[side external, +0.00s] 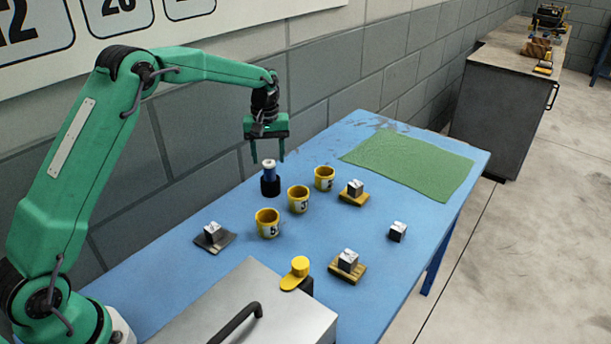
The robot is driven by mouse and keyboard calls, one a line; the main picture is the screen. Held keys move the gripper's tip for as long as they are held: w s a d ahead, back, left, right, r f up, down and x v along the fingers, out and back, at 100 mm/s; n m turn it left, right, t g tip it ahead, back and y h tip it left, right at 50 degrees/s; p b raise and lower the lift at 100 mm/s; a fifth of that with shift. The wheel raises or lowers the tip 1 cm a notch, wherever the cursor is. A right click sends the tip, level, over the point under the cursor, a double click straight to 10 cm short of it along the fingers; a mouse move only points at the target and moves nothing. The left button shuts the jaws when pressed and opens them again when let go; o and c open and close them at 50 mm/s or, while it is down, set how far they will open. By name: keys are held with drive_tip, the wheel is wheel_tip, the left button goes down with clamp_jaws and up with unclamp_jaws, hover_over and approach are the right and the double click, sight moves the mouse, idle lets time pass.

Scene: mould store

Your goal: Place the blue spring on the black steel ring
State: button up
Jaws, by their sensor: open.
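A small blue piece with a pale top, which looks like the blue spring (269,174), stands upright on a short black cylinder that looks like the black steel ring (270,188). Whether the spring sits on top of the ring or partly inside it is too small to tell. My green gripper (267,157) points down directly above them. Its two fingers are apart, one on each side of the spring's pale top, with nothing visibly held between them.
Several numbered yellow cups, such as this one (298,199), stand just right of the ring. Metal blocks (397,231) lie about, some on small plates. A green mat (408,160) covers the far end.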

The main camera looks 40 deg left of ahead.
sight(269, 162)
wheel_tip(269, 162, up, 8)
idle(0.4)
idle(0.5)
drive_tip(key=s+d+r+m+t, duration=0.4)
drive_tip(key=s+r, duration=0.7)
drive_tip(key=s, duration=0.6)
drive_tip(key=s+d+f+m, duration=0.1)
drive_tip(key=s+f+m, duration=0.1)
drive_tip(key=s, duration=0.6)
drive_tip(key=s+d+f+m+t, duration=0.1)
drive_tip(key=s+d+f+m, duration=0.1)
drive_tip(key=s, duration=0.7)
drive_tip(key=shift+s+d+m+t, duration=0.25)
drive_tip(key=shift+s+m+t, duration=0.05)
drive_tip(key=shift+m, duration=0.2)
